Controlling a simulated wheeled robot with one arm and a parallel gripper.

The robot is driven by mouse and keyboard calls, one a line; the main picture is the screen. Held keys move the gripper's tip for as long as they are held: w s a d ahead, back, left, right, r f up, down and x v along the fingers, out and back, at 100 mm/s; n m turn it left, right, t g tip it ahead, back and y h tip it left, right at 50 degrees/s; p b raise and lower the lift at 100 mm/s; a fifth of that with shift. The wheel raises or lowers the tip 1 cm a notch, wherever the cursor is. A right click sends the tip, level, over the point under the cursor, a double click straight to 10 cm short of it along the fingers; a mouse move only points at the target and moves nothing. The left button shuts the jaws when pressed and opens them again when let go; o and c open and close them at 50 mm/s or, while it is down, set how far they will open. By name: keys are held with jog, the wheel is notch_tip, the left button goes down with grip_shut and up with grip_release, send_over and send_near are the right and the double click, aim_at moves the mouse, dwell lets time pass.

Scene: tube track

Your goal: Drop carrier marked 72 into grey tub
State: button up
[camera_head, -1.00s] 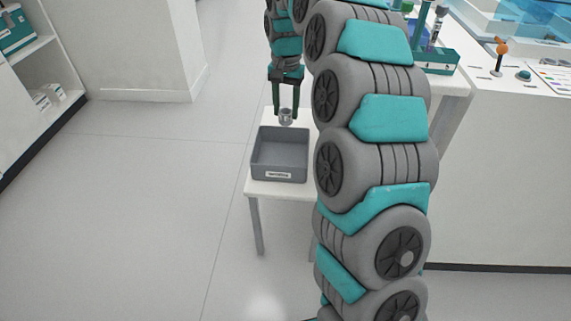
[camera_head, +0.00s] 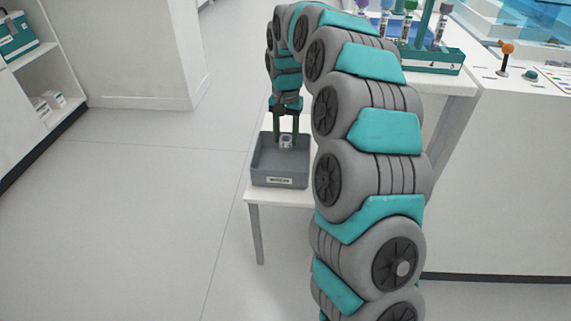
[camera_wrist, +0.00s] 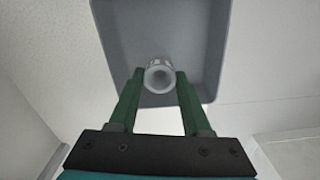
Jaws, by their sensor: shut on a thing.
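My gripper (camera_head: 286,140) points down over the grey tub (camera_head: 279,181) in the head view. It is shut on a small pale grey, ring-ended carrier (camera_head: 286,143). In the wrist view the carrier (camera_wrist: 159,76) sits between the two green fingertips (camera_wrist: 160,82), with its round open end facing the camera. The tub (camera_wrist: 120,20) lies behind and below it there. The carrier appears to be at about the height of the tub's rim or inside it; the exact depth is hard to tell. No number on the carrier is readable.
The tub stands on a small white table (camera_head: 262,196). Open floor lies left of the table. A shelf (camera_head: 35,60) stands at far left.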

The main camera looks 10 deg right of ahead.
jog(key=o, duration=1)
jog(key=shift+o, duration=0.2)
notch_tip(320, 180, up, 8)
